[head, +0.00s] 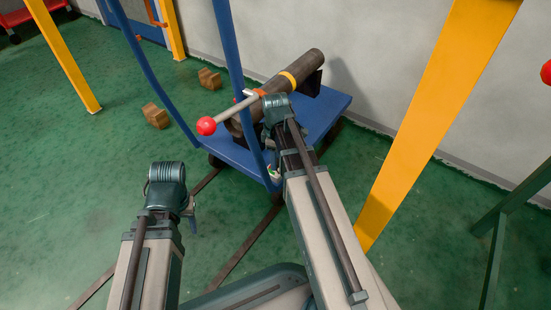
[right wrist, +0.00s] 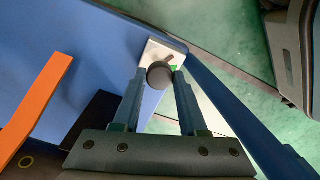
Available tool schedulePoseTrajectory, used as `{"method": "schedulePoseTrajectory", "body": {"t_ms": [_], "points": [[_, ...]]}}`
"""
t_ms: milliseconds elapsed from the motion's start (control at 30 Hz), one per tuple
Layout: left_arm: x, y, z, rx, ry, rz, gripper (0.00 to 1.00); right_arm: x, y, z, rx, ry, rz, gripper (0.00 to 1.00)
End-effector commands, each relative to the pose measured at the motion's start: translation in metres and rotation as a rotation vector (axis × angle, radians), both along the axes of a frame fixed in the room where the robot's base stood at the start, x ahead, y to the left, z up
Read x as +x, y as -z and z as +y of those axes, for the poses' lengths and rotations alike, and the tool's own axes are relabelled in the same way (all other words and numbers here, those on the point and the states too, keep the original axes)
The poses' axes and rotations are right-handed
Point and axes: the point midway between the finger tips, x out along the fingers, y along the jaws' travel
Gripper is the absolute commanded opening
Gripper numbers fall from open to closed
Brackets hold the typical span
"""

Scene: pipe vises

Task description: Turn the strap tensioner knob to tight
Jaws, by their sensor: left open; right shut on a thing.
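The dark round strap tensioner knob (right wrist: 159,76) sits on a white plate (right wrist: 155,50) at the corner of the blue cart in the right wrist view. A small pointer sticks out from it, and green marks show on the plate beside it. My right gripper (right wrist: 160,82) is shut on the knob, one finger on each side. In the head view the knob is mostly hidden by my right arm; a bit of the plate (head: 273,172) shows. My left gripper (head: 190,212) is open and empty, over the floor, away from the cart.
The blue cart (head: 225,149) carries a dark pipe (head: 302,70) with orange straps and a red-ended lever (head: 206,126). Blue cart posts rise beside my right arm. A yellow post (head: 425,115) stands right. Wooden blocks (head: 155,115) lie on the green floor.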

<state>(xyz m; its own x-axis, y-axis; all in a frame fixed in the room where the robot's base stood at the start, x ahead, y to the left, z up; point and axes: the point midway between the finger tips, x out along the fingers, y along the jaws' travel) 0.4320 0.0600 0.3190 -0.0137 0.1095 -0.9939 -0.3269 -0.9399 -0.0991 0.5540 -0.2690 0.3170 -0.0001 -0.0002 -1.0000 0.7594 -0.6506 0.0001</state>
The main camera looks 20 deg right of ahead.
Motion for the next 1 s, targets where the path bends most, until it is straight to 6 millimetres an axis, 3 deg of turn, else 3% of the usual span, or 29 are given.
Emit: {"method": "schedulePoseTrajectory", "body": {"t_ms": [1000], "points": [[0.0000,0.0001,0.0000,0.000,0.000,0.000,0.50,0.0000,0.0001,0.0000,0.000,0.942,0.000,0.00]]}}
